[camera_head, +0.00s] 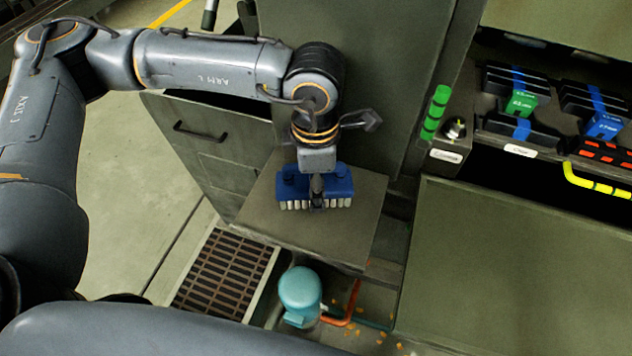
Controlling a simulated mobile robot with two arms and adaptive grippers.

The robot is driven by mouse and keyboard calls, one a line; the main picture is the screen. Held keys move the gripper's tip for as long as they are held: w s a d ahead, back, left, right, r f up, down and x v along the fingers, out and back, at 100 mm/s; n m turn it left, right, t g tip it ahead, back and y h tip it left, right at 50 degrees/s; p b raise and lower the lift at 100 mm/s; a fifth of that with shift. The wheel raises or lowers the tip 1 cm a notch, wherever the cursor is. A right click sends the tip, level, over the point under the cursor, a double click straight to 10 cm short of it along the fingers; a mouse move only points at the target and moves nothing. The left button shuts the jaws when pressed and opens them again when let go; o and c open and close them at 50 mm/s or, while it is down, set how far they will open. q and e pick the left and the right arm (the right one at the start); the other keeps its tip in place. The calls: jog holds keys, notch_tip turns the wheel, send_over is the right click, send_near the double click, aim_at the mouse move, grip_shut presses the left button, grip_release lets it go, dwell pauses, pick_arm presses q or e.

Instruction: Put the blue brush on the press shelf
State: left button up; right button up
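The blue brush (340,184) has a blue block body and a row of pale bristles along its near edge. It is over the square grey-green press shelf (270,219), near the shelf's middle. My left gripper (317,200) points down at the middle of the brush and covers part of it. The fingers are dark and small here, so I cannot tell whether they are closed on the brush. I cannot tell whether the brush touches the shelf or hangs just above it. My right gripper is not in view.
A floor grate (222,275) and a teal motor-like cylinder (300,290) lie below the shelf. A cabinet with a handle (200,132) stands to the left. At the right are a green stack light (435,112), a rack of dark blocks (515,90) and a yellow handle (590,183).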

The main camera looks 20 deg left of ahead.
pick_arm(q)
jog(key=shift+f, duration=0.35)
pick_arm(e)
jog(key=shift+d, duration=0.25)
pick_arm(q)
jog(key=shift+f+b, duration=0.25)
jog(key=shift+b, duration=0.1)
jog(key=o, duration=1.2)
jog(key=shift+r, duration=0.1)
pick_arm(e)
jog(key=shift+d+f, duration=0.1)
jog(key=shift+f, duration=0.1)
pick_arm(q)
jog(key=shift+r+p, duration=0.2)
jog(key=shift+p, duration=0.15)
notch_tip(320, 180, up, 12)
jog(key=shift+f+b, duration=0.1)
jog(key=shift+b, duration=0.75)
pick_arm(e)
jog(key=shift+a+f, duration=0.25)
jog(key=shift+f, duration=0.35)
